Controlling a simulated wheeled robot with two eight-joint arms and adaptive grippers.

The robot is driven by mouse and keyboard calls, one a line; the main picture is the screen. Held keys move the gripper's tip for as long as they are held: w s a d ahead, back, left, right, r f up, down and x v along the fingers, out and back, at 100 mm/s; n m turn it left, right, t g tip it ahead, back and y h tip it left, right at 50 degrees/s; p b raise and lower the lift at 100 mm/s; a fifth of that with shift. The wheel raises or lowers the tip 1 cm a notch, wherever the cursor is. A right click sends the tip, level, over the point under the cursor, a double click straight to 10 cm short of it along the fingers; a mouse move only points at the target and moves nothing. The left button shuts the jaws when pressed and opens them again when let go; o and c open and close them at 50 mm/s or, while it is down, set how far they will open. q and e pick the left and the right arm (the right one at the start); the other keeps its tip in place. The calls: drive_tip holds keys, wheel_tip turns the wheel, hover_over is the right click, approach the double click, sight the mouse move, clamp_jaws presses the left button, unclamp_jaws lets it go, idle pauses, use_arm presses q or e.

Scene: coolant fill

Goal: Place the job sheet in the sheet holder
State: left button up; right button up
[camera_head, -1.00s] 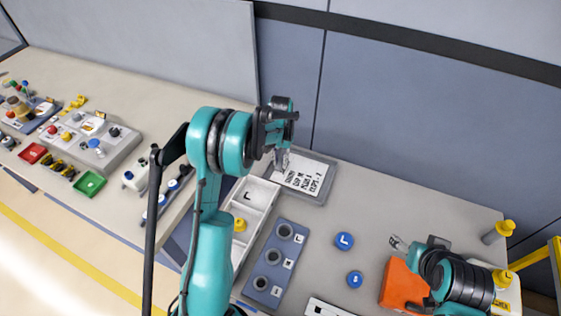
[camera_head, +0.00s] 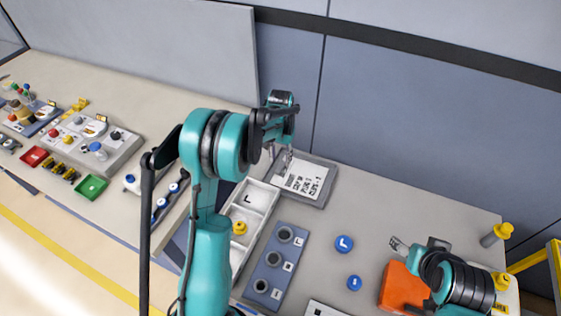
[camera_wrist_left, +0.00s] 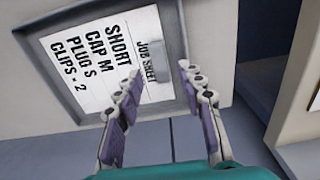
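The job sheet (camera_head: 301,178), white with black print, lies flat inside the grey-rimmed sheet holder (camera_head: 317,203) at the back of the bench. In the left wrist view the sheet (camera_wrist_left: 95,55) lies within the holder's raised rim (camera_wrist_left: 178,50). My left gripper (camera_head: 284,160) is over the sheet's left end. In the wrist view its two fingers (camera_wrist_left: 164,97) are spread with nothing held between them. Whether a fingertip touches the sheet is unclear. My right gripper (camera_head: 397,244) is low at the right; its finger opening is too small to judge.
Blue caps (camera_head: 344,244) lie on the bench, near an orange box (camera_head: 398,286). Bench right of the holder is clear.

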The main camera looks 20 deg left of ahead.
use_arm(q)
drive_tip(key=s+d+r+t+p, duration=0.1)
drive_tip(key=s+r, duration=0.1)
drive_tip(key=r, duration=0.5)
drive_tip(key=s+d+r+p, duration=0.1)
drive_tip(key=s+r, duration=0.2)
drive_tip(key=r, duration=0.4)
drive_tip(key=s+d+r+t, duration=0.1)
drive_tip(key=s+d+t, duration=0.1)
drive_tip(key=s, duration=0.8)
drive_tip(key=s+d+r+t, duration=0.1)
drive_tip(key=s+d+t, duration=0.2)
drive_tip(key=s, duration=0.8)
drive_tip(key=shift+d+r+t, duration=0.3)
drive_tip(key=shift+r+t, duration=0.1)
drive_tip(key=shift+t, duration=0.2)
drive_tip(key=shift+f+b, duration=0.1)
drive_tip(key=shift+b, duration=0.3)
wheel_tip(320, 180, down, 6)
drive_tip(key=b, duration=0.6)
